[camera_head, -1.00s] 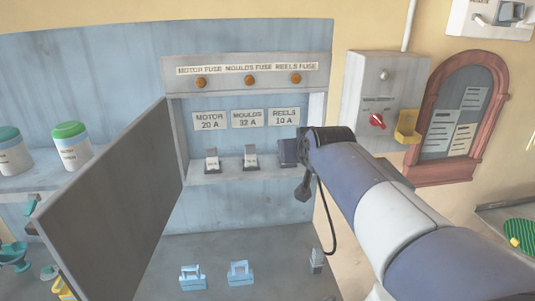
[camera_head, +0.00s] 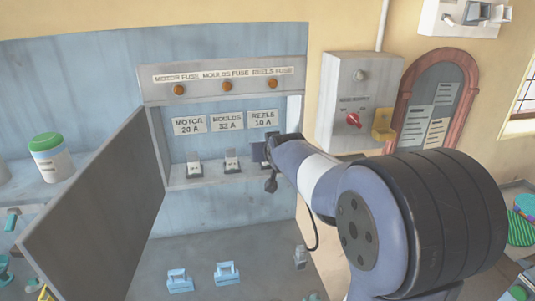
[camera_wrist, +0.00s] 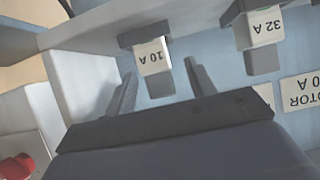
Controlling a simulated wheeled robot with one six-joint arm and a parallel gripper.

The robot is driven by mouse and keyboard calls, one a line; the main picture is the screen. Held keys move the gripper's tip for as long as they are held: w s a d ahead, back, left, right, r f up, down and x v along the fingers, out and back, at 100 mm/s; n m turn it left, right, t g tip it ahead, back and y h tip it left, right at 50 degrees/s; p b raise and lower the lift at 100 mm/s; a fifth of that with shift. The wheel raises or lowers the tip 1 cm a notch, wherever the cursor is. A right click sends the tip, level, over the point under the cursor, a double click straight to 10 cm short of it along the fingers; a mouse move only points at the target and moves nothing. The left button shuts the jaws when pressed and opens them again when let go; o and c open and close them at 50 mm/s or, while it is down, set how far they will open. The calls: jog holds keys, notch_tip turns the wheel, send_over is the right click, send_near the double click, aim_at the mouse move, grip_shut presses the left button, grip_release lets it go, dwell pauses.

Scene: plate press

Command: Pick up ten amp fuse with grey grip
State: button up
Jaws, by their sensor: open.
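The ten amp fuse (camera_wrist: 153,60) sits in its holder below the REELS 10 A sign (camera_head: 263,119). In the wrist view it shows a pale "10 A" label, upside down, and grey ends. My gripper (camera_wrist: 158,70) is open, with one finger on each side of the fuse's lower end; I cannot tell whether they touch it. In the head view my gripper (camera_head: 262,153) is at the right end of the fuse shelf and hides this fuse.
The 32 A fuse (camera_wrist: 263,30) is close beside it. The box's grey door (camera_head: 95,215) stands open at left. Two light blue pieces (camera_head: 178,281) and a small grey piece (camera_head: 300,257) are on the bench below. A switch box (camera_head: 360,105) is at right.

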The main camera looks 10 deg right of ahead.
jog(key=shift+w+f, duration=0.1)
jog(key=shift+w, duration=0.1)
jog(key=shift+c, duration=0.2)
jog(key=c, duration=1)
jog(key=shift+c, duration=0.2)
